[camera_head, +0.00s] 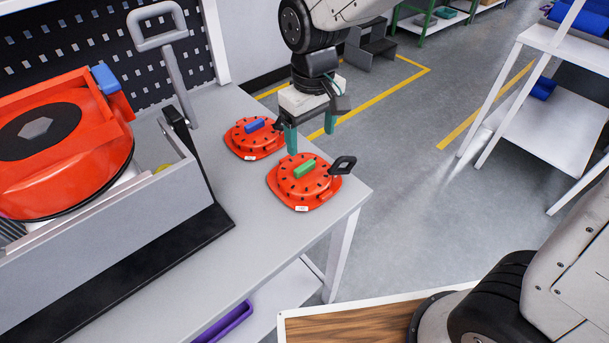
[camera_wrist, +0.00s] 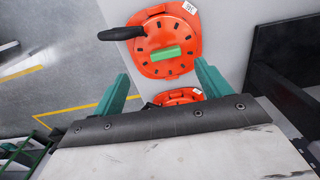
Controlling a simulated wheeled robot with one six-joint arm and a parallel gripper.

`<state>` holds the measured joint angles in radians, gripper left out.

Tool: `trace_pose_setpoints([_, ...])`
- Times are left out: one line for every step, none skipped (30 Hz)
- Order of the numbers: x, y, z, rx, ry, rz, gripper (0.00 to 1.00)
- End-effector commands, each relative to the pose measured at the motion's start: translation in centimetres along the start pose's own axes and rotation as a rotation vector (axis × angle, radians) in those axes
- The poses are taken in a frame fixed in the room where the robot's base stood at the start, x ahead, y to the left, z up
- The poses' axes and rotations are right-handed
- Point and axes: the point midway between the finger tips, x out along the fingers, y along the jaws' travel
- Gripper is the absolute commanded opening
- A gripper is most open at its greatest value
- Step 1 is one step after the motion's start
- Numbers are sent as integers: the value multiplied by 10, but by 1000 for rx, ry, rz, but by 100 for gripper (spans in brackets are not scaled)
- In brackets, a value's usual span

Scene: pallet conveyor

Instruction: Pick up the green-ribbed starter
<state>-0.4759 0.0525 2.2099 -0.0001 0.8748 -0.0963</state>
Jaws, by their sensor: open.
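The green-ribbed starter (camera_head: 303,184) is a round orange-red part with black slots, a green rib and a black handle. It lies flat on the grey table near its right corner. In the wrist view the green-ribbed starter (camera_wrist: 165,47) lies beyond my fingertips. A similar blue-ribbed starter (camera_head: 252,140) lies behind it to the left; in the wrist view only a part of a second orange-red starter (camera_wrist: 178,97) shows between my fingers. My gripper (camera_head: 311,139), with green fingers, is open and empty above the table, behind the green-ribbed starter. It also shows in the wrist view (camera_wrist: 160,85).
A large orange-red machine (camera_head: 60,150) in a grey housing stands on the left of the table (camera_head: 215,235). A grey handle on a post (camera_head: 165,45) rises at the back. A purple bin (camera_head: 228,325) sits below. A white shelf (camera_head: 555,110) stands at right.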

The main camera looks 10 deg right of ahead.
Motion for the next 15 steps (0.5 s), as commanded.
trace_pose_setpoints([5,-4,-5,-13,-4,0,76])
trace_pose_setpoints([8,-6,-7,-18,-5,-1,76])
trace_pose_setpoints([11,-7,-8,-22,-6,-1,76])
trace_pose_setpoints([14,-8,-9,-24,-7,-1,76])
trace_pose_setpoints([18,-8,-10,-24,-7,-1,76])
trace_pose_setpoints([22,-8,-10,-25,-7,-1,76])
trace_pose_setpoints([26,-8,-10,-24,-7,-1,76])
trace_pose_setpoints([29,-8,-10,-24,-7,-1,76])
trace_pose_setpoints([34,-8,-9,-24,-7,-1,76])
trace_pose_setpoints([37,-8,-9,-23,-8,-1,76])
trace_pose_setpoints([40,-8,-9,-23,-8,-1,76])
trace_pose_setpoints([45,-8,-10,-23,-7,-1,76])
trace_pose_setpoints([49,-8,-10,-23,-8,-1,76])
trace_pose_setpoints([54,-8,-10,-23,-9,-1,76])
trace_pose_setpoints([60,-8,-11,-22,-8,-1,76])
